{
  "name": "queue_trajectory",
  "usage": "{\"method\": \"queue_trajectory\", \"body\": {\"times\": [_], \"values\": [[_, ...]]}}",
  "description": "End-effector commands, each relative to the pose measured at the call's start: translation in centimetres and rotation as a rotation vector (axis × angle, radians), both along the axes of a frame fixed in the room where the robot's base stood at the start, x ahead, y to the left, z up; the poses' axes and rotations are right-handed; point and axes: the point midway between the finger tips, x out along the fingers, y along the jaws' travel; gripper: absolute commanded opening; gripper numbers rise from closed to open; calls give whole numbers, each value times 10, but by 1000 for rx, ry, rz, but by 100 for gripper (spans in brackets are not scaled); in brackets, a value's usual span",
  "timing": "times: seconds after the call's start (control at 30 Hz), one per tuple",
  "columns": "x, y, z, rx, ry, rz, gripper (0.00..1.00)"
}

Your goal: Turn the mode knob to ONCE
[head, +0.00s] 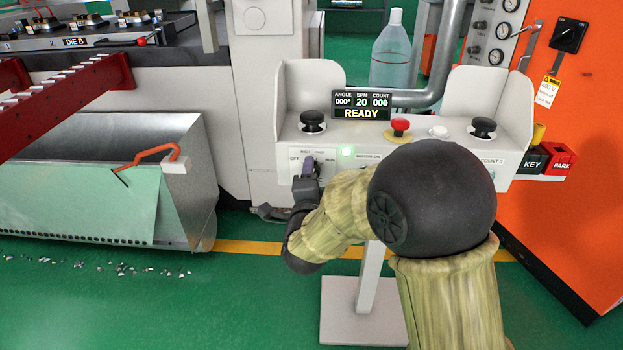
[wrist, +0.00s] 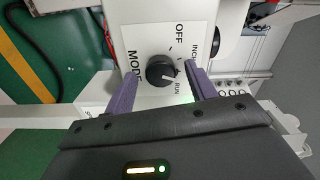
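The mode knob (wrist: 160,71) is a round black knob on a white plate marked MODE in the wrist view. OFF, INCH and RUN can be read around it; no ONCE label can be read, and my right finger covers part of the plate. The knob's white pointer mark points right and slightly down in that view, toward the side near RUN. My gripper (wrist: 163,82) has its two purple fingers apart, one on each side of the knob, with visible gaps. In the head view my gripper (head: 306,172) is at the panel's left end and hides the knob.
The control console (head: 290,130) carries black palm buttons (head: 312,121), a red stop button (head: 400,126) and a display (head: 361,104) reading READY. A green lamp (head: 347,152) is lit beside the mode plate. A metal scrap bin (head: 190,190) stands left.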

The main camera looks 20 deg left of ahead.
Motion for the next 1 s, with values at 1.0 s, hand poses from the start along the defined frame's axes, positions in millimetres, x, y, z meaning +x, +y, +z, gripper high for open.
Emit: {"method": "queue_trajectory", "body": {"times": [1.0], "values": [[-142, -33, 0, -2, 1, 5, 56]]}}
